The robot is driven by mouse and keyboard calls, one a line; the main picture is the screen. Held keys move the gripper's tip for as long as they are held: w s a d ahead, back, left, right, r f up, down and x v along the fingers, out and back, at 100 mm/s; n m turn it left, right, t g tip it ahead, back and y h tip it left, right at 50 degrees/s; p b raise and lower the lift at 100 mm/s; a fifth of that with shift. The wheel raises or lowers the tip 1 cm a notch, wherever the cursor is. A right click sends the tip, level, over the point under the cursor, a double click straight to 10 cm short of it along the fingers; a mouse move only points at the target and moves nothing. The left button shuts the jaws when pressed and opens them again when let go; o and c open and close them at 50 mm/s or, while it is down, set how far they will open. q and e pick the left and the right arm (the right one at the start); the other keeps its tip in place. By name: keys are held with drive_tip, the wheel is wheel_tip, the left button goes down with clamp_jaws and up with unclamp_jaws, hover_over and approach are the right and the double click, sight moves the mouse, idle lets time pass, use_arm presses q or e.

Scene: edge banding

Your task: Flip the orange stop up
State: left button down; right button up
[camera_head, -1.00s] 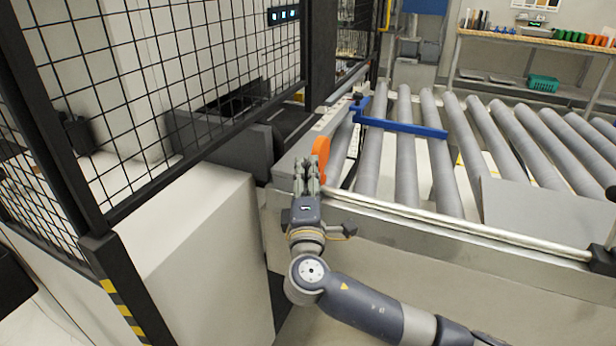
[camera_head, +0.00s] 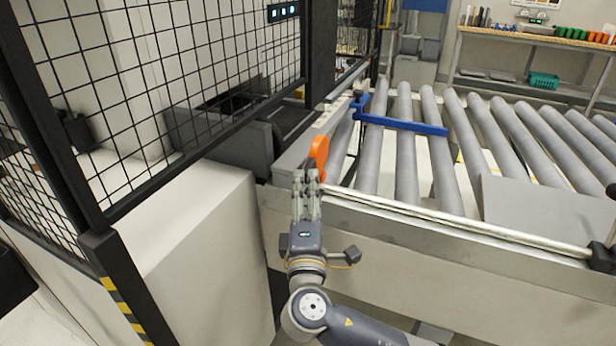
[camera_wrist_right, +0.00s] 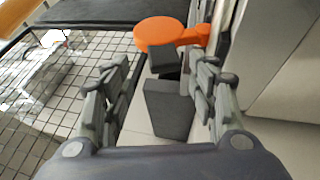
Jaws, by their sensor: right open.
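The orange stop (camera_head: 319,152) stands at the near left corner of the roller conveyor, beside the metal side rail. In the head view my right gripper (camera_head: 307,176) is just below and in front of it, with the fingertips close to its lower part. In the right wrist view the orange stop (camera_wrist_right: 160,34) shows as a round disc with an arm to the right, beyond the open fingers (camera_wrist_right: 160,90). Nothing is held between the fingers. I cannot tell whether a fingertip touches the stop. My left gripper is not in view.
A blue bar (camera_head: 400,124) crosses the rollers (camera_head: 407,165) behind the stop. A black mesh fence (camera_head: 200,70) stands at the left, above a white cabinet (camera_head: 190,250). The metal rail (camera_head: 450,218) runs along the conveyor's near side. A workbench (camera_head: 530,40) stands at the back right.

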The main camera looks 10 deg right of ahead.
drive_tip(key=v, duration=0.6)
